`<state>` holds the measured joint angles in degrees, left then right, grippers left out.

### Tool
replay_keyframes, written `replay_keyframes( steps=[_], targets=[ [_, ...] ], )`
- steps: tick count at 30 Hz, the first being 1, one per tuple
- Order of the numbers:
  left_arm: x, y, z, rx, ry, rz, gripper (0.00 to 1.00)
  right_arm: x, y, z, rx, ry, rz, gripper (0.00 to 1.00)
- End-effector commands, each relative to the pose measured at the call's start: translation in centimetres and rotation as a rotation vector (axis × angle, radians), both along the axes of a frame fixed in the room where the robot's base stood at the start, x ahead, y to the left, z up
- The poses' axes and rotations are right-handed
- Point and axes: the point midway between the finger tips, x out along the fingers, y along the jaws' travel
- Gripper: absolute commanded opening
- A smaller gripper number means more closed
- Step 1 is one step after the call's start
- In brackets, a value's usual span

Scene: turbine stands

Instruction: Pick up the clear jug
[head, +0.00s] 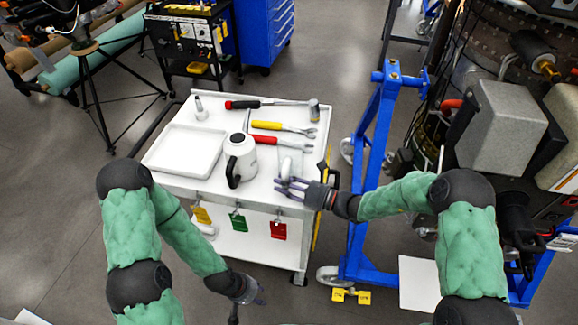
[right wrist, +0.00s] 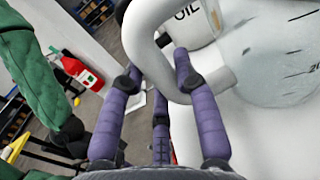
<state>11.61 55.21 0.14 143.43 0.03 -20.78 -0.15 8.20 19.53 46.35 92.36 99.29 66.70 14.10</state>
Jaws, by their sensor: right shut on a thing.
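The clear jug (head: 292,157) stands on the white cart top, right of the white oil can (head: 240,160). It is see-through and hard to make out in the head view. In the right wrist view the jug (right wrist: 285,55) fills the right side, with marks on its wall and a thick pale handle. My right gripper (head: 290,186) is at the jug's near side; in the wrist view its purple fingers (right wrist: 160,85) are closed around the handle. My left gripper (head: 250,290) hangs low in front of the cart, away from the jug; its finger opening is unclear.
A blue stand (head: 372,170) is close at the right. Coloured tags (head: 238,222) hang on the cart's front.

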Motion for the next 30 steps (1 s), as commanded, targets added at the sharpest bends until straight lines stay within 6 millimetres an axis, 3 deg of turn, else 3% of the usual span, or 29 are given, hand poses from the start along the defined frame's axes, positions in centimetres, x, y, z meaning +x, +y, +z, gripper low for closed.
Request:
replay_keyframes(
  steps=[8,14,23,30],
  targets=[
    [0.0,0.0,0.6,0.000,0.000,0.000,0.40,0.0,0.0,0.9,0.000,-0.001,0.000,0.00],
    [0.0,0.0,2.1,0.000,0.000,0.000,0.40,0.0,0.0,3.5,0.000,-0.002,0.000,0.00],
    [0.0,0.0,5.1,0.000,0.000,0.000,0.40,-4.5,2.5,9.8,0.001,-0.003,0.003,0.00],
    [0.0,0.0,6.5,0.000,0.000,0.000,0.40,-9.2,5.2,11.8,0.001,0.000,0.004,0.00]
  ],
)
